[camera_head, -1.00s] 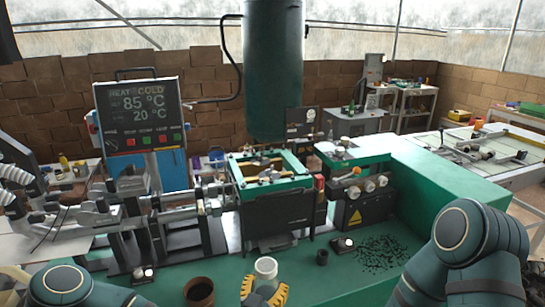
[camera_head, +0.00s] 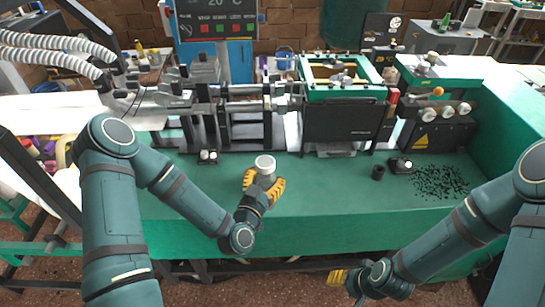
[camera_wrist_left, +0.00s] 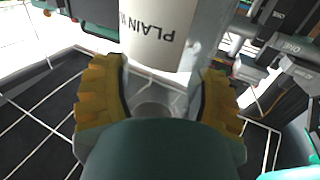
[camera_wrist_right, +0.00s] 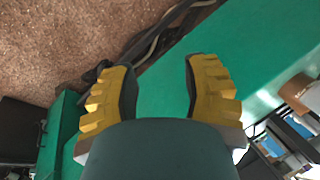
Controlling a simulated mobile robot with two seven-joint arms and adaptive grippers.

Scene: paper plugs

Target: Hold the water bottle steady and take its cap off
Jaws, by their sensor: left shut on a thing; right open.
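The water bottle (camera_head: 265,173) stands on the green bench, its pale round top facing up; I cannot make out the cap's edge. My left gripper (camera_head: 263,184) is shut on its body from the front. In the left wrist view the bottle (camera_wrist_left: 155,35) shows a white label with dark "PLAIN" lettering between the yellow fingers (camera_wrist_left: 160,95). My right gripper (camera_head: 343,277) is low at the bench's front edge, to the right of the bottle and apart from it. In the right wrist view its two fingers (camera_wrist_right: 160,88) are spread with nothing between them.
Behind the bottle stands a machine with a green frame (camera_head: 343,80). A small dark cup (camera_head: 378,172), a button box (camera_head: 400,165) and scattered black pellets (camera_head: 440,182) lie to the right. The bench (camera_head: 320,205) is clear just right of the bottle.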

